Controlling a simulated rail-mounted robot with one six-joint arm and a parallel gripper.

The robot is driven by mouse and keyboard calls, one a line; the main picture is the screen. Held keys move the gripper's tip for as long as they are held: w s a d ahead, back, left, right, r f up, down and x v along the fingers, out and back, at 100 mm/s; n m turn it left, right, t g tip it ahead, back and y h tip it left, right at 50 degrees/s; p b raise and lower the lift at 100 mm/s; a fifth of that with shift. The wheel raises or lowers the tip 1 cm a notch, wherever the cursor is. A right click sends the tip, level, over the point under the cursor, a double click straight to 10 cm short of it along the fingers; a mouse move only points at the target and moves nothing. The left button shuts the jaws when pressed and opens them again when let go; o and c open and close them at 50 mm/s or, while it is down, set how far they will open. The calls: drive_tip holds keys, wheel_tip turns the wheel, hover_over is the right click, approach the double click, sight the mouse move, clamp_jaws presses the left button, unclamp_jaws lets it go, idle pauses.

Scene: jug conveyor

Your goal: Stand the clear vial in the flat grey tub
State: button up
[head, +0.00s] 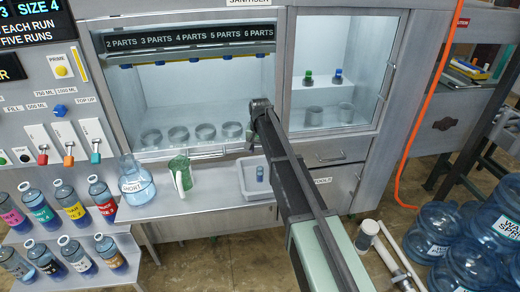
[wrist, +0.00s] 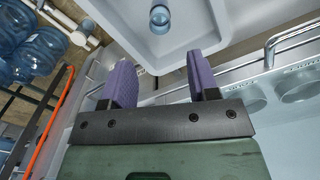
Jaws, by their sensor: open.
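A small clear bluish vial (head: 260,173) stands, apparently upright, inside the flat pale grey tub (head: 241,186) on the counter. The wrist view also shows the vial (wrist: 160,18) on the floor of the tub (wrist: 192,36), at the top of the picture. My gripper (wrist: 160,78) is open, with two purple fingers spread apart and nothing between them. The fingertips are near the tub's edge, apart from the vial. In the head view my arm reaches over the counter and hides part of the tub's surroundings; the fingers are hard to make out there.
A green jug (head: 180,172) and a flask marked SHORT (head: 135,183) stand left of the tub. Several round cups (head: 178,135) sit in the dispenser bay behind. Large water bottles (head: 440,228) are at the right. A rail handle (wrist: 290,36) lies near my gripper.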

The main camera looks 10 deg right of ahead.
drive_tip(key=s+n, duration=0.4)
drive_tip(key=s, duration=2.9)
drive_tip(key=shift+n, duration=0.4)
drive_tip(key=shift+s, duration=0.1)
